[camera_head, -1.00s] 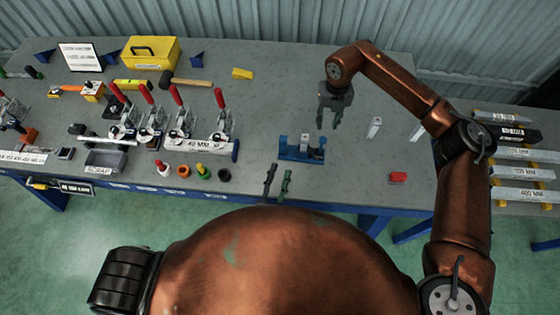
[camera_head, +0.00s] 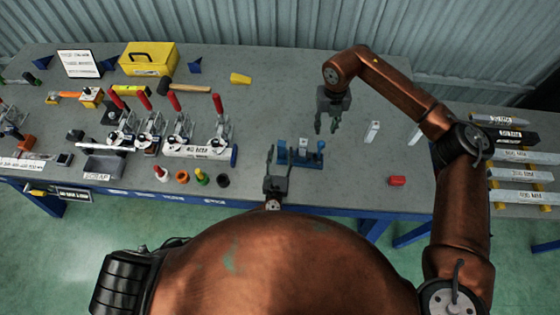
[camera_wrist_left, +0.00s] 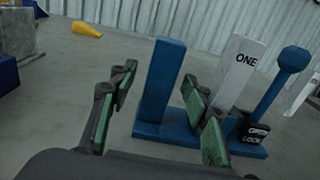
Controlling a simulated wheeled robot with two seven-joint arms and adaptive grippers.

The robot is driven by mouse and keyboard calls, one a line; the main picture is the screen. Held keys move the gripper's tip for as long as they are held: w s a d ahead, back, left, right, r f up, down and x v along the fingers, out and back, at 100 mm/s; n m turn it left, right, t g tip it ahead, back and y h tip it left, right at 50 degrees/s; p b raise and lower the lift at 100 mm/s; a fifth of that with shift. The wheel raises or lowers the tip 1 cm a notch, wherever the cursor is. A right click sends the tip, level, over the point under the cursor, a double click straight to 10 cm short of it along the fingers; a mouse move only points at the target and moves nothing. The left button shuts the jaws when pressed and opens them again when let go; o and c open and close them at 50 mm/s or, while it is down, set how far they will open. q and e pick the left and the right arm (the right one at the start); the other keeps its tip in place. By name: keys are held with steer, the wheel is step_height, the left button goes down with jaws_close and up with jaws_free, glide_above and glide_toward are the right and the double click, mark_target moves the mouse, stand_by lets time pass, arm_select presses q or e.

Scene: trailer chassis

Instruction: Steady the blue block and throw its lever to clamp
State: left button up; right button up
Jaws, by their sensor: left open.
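The blue block (camera_head: 299,160) sits on the bench in front of me, with a blue upright post at its left end. In the left wrist view the post (camera_wrist_left: 163,82) appears between my finger pads. A white piece marked ONE (camera_wrist_left: 238,70) stands in the block's middle. The lever with a blue knob (camera_wrist_left: 292,62) rises at the right end, leaning right. My left gripper (camera_head: 279,158) is open at the block's left end; contact with the post cannot be told. My right gripper (camera_head: 326,128) is open and empty above the bench, behind and right of the block.
Red-handled toggle clamps (camera_head: 220,130) stand to the left. Small coloured pieces (camera_head: 182,177) lie near the front edge. A red piece (camera_head: 397,181) and a pale upright piece (camera_head: 372,132) are to the right. A yellow toolbox (camera_head: 149,59) is at the back. Bench between is clear.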

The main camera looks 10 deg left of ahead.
arm_select(q)
steer(key=shift+w, duration=0.95)
jaws_close()
